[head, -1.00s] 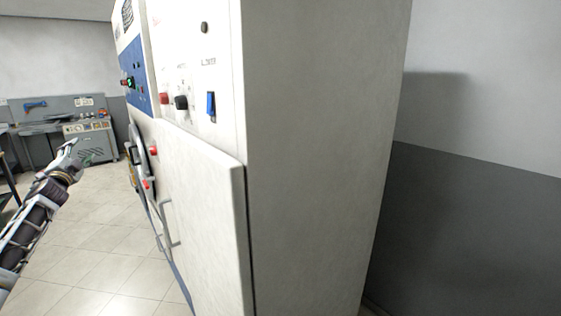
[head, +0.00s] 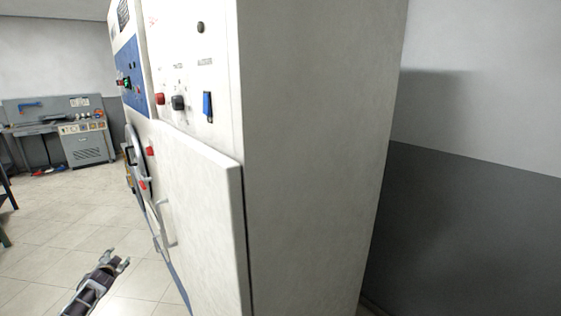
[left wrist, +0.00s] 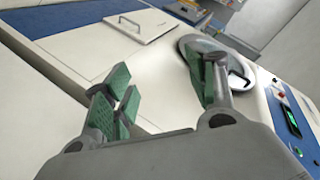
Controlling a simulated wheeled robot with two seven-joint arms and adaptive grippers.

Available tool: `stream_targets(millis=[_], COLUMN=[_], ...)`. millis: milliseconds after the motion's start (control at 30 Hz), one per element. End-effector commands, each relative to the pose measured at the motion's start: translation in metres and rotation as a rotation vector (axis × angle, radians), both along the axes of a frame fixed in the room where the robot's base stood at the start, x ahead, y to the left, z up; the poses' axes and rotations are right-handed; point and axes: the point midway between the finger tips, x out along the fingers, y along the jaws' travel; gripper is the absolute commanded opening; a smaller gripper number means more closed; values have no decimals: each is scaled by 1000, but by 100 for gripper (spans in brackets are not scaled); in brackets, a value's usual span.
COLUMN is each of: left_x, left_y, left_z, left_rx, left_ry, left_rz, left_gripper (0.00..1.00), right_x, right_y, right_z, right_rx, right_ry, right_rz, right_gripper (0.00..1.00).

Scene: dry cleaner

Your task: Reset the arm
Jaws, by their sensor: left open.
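My left gripper (head: 117,262) is low at the bottom left of the head view, over the tiled floor and left of the big white machine (head: 320,150). In the left wrist view its green-padded fingers (left wrist: 158,95) stand wide apart with nothing between them. Beyond them that view shows the machine's white front with a handled panel (left wrist: 143,25) and a round door (left wrist: 215,62). My right gripper is in neither view.
The machine's front has a blue switch (head: 208,106), a black knob (head: 178,103) and a lower panel with a handle (head: 168,226). A grey wall (head: 470,220) is at right. A grey workbench unit (head: 85,140) stands far left. Tiled floor lies open between.

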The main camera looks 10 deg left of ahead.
Motion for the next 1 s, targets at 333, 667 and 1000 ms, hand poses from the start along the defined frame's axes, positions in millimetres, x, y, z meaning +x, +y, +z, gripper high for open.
stream_targets(millis=[333,667,1000], left_x=[-51,-116,-201], left_y=[-66,-141,-228], left_z=[-143,-258,-358], left_rx=[-146,-264,-369], left_ry=[152,288,432], left_rz=[11,7,-5], left_gripper=[57,57,57], right_x=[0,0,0], right_y=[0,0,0], right_z=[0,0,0], right_rx=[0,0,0], right_ry=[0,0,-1], right_rz=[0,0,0], right_gripper=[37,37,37])
